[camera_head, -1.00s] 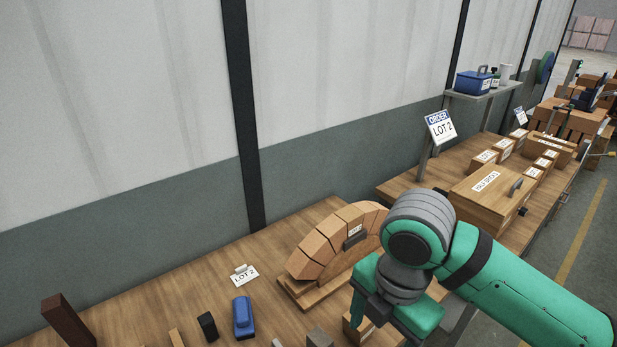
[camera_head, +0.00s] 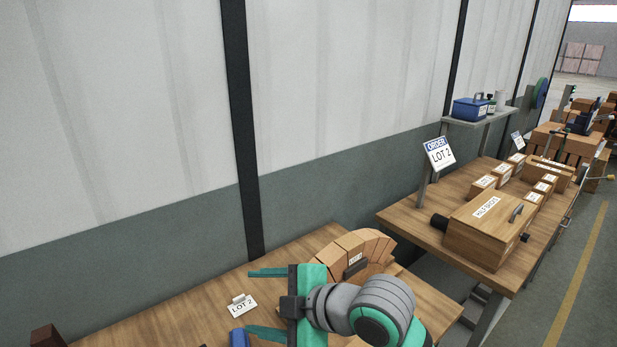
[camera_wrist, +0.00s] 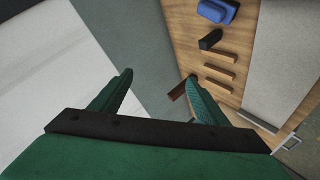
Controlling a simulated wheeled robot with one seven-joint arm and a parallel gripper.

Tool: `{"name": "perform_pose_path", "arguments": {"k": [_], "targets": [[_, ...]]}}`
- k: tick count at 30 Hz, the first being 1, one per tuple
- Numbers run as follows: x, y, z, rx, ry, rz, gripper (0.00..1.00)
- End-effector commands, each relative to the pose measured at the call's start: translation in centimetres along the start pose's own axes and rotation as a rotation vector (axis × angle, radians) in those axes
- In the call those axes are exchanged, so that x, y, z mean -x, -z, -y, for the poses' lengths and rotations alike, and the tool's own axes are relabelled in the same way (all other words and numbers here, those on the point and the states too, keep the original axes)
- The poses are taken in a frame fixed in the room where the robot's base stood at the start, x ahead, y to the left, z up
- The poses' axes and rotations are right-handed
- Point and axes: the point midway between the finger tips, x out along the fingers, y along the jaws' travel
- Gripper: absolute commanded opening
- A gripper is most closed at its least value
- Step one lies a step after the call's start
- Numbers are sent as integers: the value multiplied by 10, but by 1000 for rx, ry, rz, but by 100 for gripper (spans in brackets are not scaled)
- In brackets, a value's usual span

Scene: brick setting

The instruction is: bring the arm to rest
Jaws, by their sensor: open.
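My gripper (camera_head: 266,302) is raised above the near bench in the head view, in front of the brick arch. Its two green fingers point left and are spread apart with nothing between them. In the wrist view the open fingers (camera_wrist: 158,95) show against the wall and the bench's edge. My arm comes in from the lower right and hides part of the arch.
A blue object (camera_head: 239,338) and a dark brown block (camera_head: 47,336) lie nearby. Right, another bench (camera_head: 408,214) holds a wooden case (camera_head: 486,232). The wall (camera_head: 120,255) runs behind.

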Motion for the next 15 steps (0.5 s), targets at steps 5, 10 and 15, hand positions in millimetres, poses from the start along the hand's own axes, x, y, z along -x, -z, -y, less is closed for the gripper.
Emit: {"name": "perform_pose_path", "arguments": {"k": [5, 10, 15], "targets": [[-20, 18, -21, -156, -184, -133, 69], [-29, 23, -36, -317, -345, -236, 69], [-35, 16, -41, -489, -489, -317, 69]]}}
